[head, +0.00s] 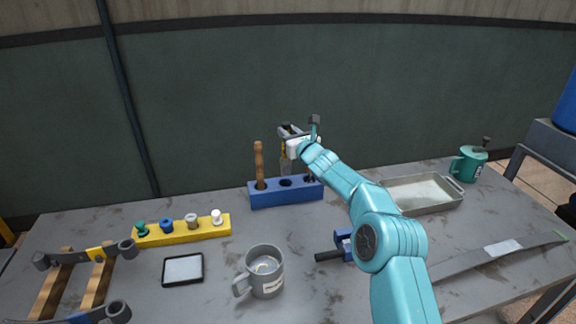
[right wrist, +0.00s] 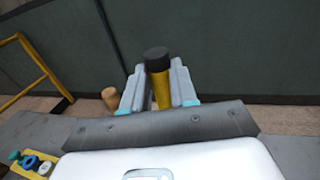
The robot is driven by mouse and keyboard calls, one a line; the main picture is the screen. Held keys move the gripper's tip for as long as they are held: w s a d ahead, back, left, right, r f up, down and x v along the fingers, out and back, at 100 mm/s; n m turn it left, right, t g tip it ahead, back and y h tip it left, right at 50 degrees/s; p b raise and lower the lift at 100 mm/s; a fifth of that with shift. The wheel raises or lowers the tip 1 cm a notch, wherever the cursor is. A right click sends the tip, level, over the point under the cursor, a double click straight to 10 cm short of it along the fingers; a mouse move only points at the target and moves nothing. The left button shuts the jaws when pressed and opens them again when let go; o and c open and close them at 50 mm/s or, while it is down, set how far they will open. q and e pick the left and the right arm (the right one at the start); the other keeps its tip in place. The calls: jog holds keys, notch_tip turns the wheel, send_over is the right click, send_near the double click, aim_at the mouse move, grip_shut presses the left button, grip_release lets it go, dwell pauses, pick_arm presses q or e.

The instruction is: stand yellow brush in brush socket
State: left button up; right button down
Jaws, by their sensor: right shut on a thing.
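The yellow brush (right wrist: 160,86) stands upright between the fingers of my right gripper (right wrist: 158,92), its black end up. The right hole is partly hidden by my arm. I cannot tell whether the brush's lower end is inside the middle hole. My left gripper is out of view.
A yellow rack (head: 184,234) with several coloured knobs, a grey mug (head: 265,270) and a black-framed pad (head: 183,269) are left and in front. A metal tray (head: 425,194) and green can (head: 468,163) stand right. A leaf spring (head: 500,251) lies at front right.

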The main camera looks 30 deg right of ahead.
aim_at(285, 163)
notch_tip(285, 163, down, 6)
jog(key=shift+b, duration=0.3)
jog(key=shift+f, duration=0.1)
jog(key=shift+f+b, duration=0.65)
jog(key=shift+b, duration=0.3)
jog(key=c, duration=1)
grip_release()
jog(key=shift+w, duration=0.1)
jog(key=shift+o, duration=0.6)
jog(key=shift+r, duration=0.1)
